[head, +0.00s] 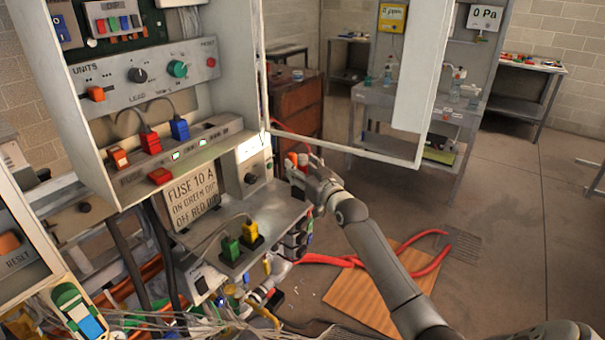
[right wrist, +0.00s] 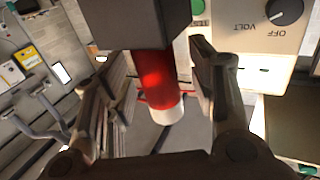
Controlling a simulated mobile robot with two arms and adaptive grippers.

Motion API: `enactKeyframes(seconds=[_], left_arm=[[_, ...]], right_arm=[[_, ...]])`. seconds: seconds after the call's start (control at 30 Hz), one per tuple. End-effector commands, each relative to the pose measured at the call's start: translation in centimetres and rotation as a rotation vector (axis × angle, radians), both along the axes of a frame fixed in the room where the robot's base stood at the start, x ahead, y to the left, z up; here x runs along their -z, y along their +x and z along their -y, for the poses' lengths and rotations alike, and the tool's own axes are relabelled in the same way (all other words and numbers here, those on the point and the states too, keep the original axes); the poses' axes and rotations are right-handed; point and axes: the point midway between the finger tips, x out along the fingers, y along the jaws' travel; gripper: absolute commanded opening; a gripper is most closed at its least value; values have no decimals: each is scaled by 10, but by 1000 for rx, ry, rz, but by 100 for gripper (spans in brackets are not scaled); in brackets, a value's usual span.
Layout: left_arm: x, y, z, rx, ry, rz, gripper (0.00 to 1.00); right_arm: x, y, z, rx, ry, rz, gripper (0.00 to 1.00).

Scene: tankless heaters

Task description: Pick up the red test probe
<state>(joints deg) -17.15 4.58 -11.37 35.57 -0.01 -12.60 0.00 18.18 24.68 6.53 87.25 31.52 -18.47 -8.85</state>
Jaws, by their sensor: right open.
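The red test probe (right wrist: 156,78) shows in the right wrist view as a red cylinder with a white end, below a dark block that hides its other end. My right gripper (right wrist: 155,90) is open, with one finger on each side of the probe and a visible gap at the right finger. In the head view my right gripper (head: 308,172) is beside the meter box with a knob (head: 252,168), and small red pieces (head: 299,160) show at its fingers. I do not make out my left gripper.
A shelf with green and yellow plugs (head: 240,243) is below. Loose wires (head: 170,318) lie at the lower left. Open floor is at the right.

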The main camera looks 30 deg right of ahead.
Motion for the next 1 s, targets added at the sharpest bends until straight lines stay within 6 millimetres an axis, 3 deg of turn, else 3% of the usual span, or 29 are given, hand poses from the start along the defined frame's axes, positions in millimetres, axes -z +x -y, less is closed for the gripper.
enactKeyframes(seconds=[0.07, 0.43, 0.77, 1.0], left_arm=[[0, 0, 0, 0, 0, 0, 40], [0, 0, 0, 1, 0, 0, 40], [1, 0, 0, 2, -1, 0, 40], [6, 0, 0, 3, 0, -1, 40]], right_arm=[[0, 0, 0, 0, 0, 0, 49], [0, 0, 0, 0, 0, 0, 1], [-3, 0, 0, 0, 0, 2, 1], [-28, 0, 0, 0, -1, 6, 1]])
